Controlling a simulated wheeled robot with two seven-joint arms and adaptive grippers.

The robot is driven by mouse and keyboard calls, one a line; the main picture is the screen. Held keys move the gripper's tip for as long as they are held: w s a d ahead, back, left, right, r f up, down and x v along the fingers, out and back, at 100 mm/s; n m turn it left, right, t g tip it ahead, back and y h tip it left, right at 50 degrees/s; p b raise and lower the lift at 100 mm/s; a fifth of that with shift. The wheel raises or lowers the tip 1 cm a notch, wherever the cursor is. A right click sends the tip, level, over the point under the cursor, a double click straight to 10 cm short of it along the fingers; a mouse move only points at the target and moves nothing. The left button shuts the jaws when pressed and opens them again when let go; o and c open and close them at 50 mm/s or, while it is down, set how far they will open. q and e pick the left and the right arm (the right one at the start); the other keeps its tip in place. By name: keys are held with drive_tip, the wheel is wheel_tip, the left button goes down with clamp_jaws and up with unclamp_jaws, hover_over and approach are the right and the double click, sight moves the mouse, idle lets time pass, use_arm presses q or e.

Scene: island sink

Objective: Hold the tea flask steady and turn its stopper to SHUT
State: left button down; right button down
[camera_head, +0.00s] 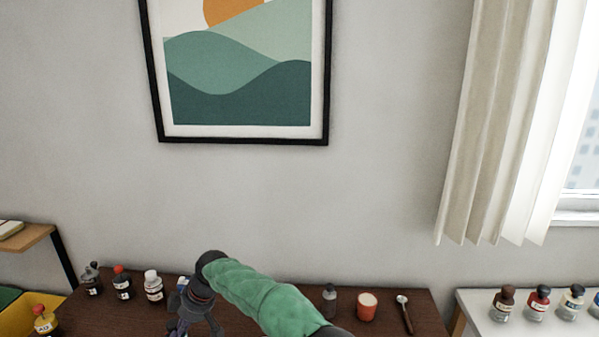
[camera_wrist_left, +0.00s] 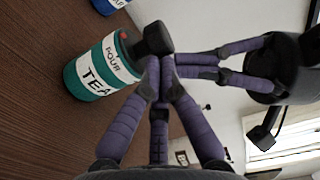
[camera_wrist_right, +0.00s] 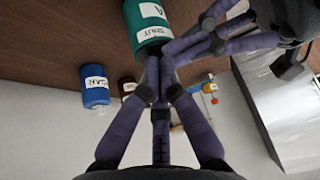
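The green tea flask (camera_wrist_left: 72,82) with a white TEA label stands on the brown table in the left wrist view. POUR and a red dot show near its top. The right wrist view shows the flask (camera_wrist_right: 148,12) with a SHUT label. The black stopper (camera_wrist_left: 154,38) sits on top. My left gripper (camera_wrist_left: 158,62) has its fingertips close together against or beside the stopper. My right gripper (camera_wrist_right: 160,68) also has its fingertips close together near the flask's top. Whether either grips the stopper is unclear. In the head view my right gripper (camera_head: 192,318) hides the flask.
Several small bottles (camera_head: 123,285) line the table's left part. A grey bottle (camera_head: 329,300), an orange cup (camera_head: 367,307) and a spoon (camera_head: 404,312) are to the right. More bottles stand on a white surface (camera_head: 475,312).

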use_arm(q)
drive_tip(key=shift+d, duration=0.2)
use_arm(e)
drive_tip(key=shift+w+a, duration=0.25)
drive_tip(key=shift+a, duration=0.15)
idle(0.3)
drive_tip(key=shift+w+d+f, duration=0.1)
drive_tip(key=shift+w, duration=0.15)
use_arm(q)
drive_tip(key=shift+d, duration=0.1)
use_arm(e)
drive_tip(key=shift+w, duration=0.35)
drive_tip(key=shift+w+f, duration=0.1)
drive_tip(key=shift+w, duration=0.3)
drive_tip(key=shift+d, duration=0.25)
use_arm(q)
drive_tip(key=shift+a, duration=0.3)
use_arm(e)
wheel_tip(320, 180, up, 6)
drive_tip(key=shift+d, duration=0.2)
idle(0.5)
